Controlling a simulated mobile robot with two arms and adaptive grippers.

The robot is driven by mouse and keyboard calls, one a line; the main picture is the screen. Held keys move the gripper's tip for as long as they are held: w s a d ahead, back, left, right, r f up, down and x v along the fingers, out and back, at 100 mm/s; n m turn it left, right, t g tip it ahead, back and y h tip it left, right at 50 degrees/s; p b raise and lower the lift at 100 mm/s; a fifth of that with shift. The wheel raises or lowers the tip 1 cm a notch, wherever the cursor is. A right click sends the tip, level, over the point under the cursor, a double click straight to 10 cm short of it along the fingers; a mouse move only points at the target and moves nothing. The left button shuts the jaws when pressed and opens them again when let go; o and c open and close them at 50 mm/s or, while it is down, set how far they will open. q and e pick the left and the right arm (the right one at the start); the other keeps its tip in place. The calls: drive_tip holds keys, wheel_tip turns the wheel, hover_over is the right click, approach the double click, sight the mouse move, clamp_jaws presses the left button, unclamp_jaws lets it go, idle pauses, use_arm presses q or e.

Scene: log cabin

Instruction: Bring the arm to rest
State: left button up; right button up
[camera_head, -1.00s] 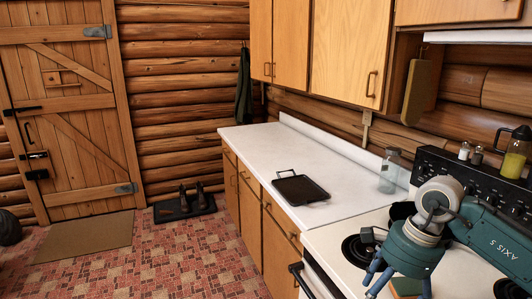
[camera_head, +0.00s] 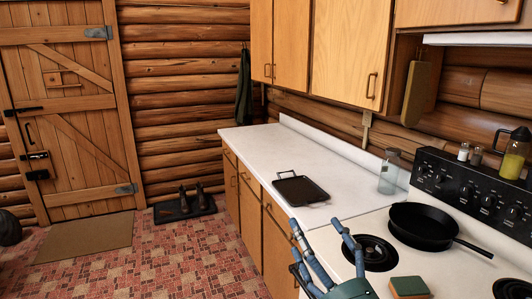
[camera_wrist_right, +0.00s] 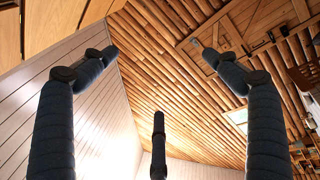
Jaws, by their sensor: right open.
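My right gripper (camera_head: 322,244) shows at the bottom of the head view, in front of the stove's left front edge. Its blue fingers point up and are spread apart, with nothing between them. In the right wrist view its dark fingers (camera_wrist_right: 158,85) are also spread and empty, with the plank ceiling and log wall beyond. Most of my right arm is below the head view's bottom edge. My left gripper is not in view.
A black tray (camera_head: 300,189) and a clear bottle (camera_head: 389,172) stand on the white counter (camera_head: 255,146).

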drive_tip(key=s+d+f+m+g+h, duration=0.3)
drive_tip(key=d+f+m, duration=0.1)
drive_tip(key=f, duration=0.4)
drive_tip(key=s+d+f+m+g+h, duration=0.2)
drive_tip(key=d+f+m, duration=0.15)
drive_tip(key=f, duration=0.35)
drive_tip(key=s+d+f+m+g+h, duration=0.3)
drive_tip(key=f+m, duration=0.2)
drive_tip(key=f, duration=0.3)
drive_tip(key=s+f+m+g, duration=0.2)
drive_tip(key=s+f+g, duration=0.3)
drive_tip(key=s, duration=0.6)
drive_tip(key=s+f+m+g, duration=0.2)
drive_tip(key=s+f+g, duration=0.1)
drive_tip(key=s+f, duration=0.6)
drive_tip(key=s+f+g, duration=0.2)
drive_tip(key=s+f, duration=0.1)
drive_tip(key=f, duration=2.1)
drive_tip(key=s+d+f, duration=0.2)
drive_tip(key=s+f, duration=0.6)
drive_tip(key=s, duration=0.1)
drive_tip(key=s+d+f+g, duration=0.1)
drive_tip(key=s+f, duration=0.8)
drive_tip(key=shift+d+f+y, duration=0.25)
drive_tip(key=shift+d+y, duration=0.05)
drive_tip(key=shift+d, duration=0.05)
